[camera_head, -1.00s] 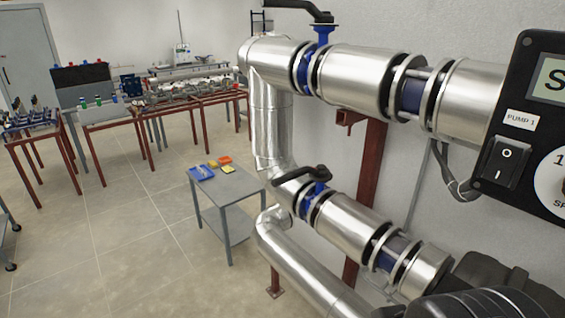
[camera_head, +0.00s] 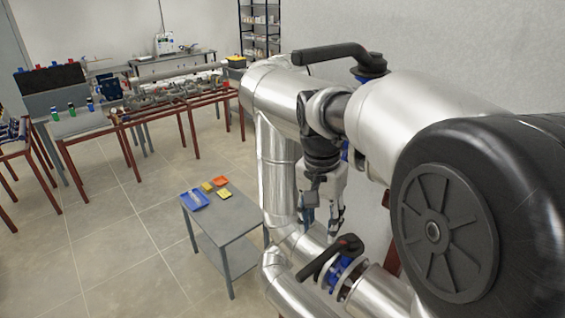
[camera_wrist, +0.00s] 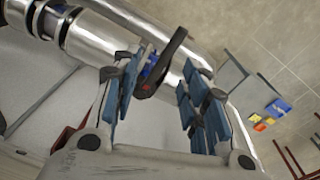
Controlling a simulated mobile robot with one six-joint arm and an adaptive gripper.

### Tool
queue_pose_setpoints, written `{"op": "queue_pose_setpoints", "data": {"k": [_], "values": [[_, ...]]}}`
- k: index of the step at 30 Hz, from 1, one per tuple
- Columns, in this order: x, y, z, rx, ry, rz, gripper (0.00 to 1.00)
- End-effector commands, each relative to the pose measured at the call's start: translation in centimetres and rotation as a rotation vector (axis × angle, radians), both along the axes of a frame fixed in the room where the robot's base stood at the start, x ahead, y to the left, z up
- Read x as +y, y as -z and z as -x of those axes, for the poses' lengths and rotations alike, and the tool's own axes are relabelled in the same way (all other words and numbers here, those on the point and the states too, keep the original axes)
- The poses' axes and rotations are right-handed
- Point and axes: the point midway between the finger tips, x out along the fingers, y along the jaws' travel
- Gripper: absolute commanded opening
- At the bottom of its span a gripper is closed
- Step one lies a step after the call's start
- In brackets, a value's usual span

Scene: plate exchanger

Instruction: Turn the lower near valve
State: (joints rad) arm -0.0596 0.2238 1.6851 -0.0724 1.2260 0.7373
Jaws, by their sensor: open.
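The lower valve has a black lever handle (camera_head: 330,258) with a reddish end cap on a blue valve body (camera_head: 345,270), fitted on the lower silver pipe (camera_head: 378,292). My gripper (camera_head: 320,224) is open and hangs just above and behind this lever in the head view. In the wrist view, the black lever (camera_wrist: 166,62) shows between the two blue-padded fingers of my gripper (camera_wrist: 163,88), lying slantwise. I cannot tell whether the fingers reach down around it. No contact is visible.
An upper valve with a black lever (camera_head: 340,54) sits on the upper pipe, close to my arm. A vertical silver pipe (camera_head: 277,175) stands left of my gripper. A small grey table (camera_head: 228,214) with coloured trays stands on the floor to the left.

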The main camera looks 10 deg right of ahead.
Motion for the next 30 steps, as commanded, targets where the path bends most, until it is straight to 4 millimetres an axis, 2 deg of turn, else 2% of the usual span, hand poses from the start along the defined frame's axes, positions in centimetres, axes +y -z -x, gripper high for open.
{"op": "queue_pose_setpoints", "data": {"k": [1, 3, 6, 10, 16, 20, 30], "values": [[0.3, -0.4, -1.9, 0.036, 0.048, 0.009, 0.40], [0.5, 0.2, -4.0, 0.069, 0.116, 0.022, 0.40], [0.8, 1.2, -6.1, 0.104, 0.196, 0.042, 0.40], [1.0, 2.4, -7.6, 0.132, 0.263, 0.061, 0.40], [1.0, 3.9, -8.1, 0.146, 0.296, 0.070, 0.40], [0.8, 5.8, -7.7, 0.148, 0.296, 0.070, 0.40], [-0.1, 13.0, -6.5, 0.148, 0.295, 0.071, 0.40]]}}
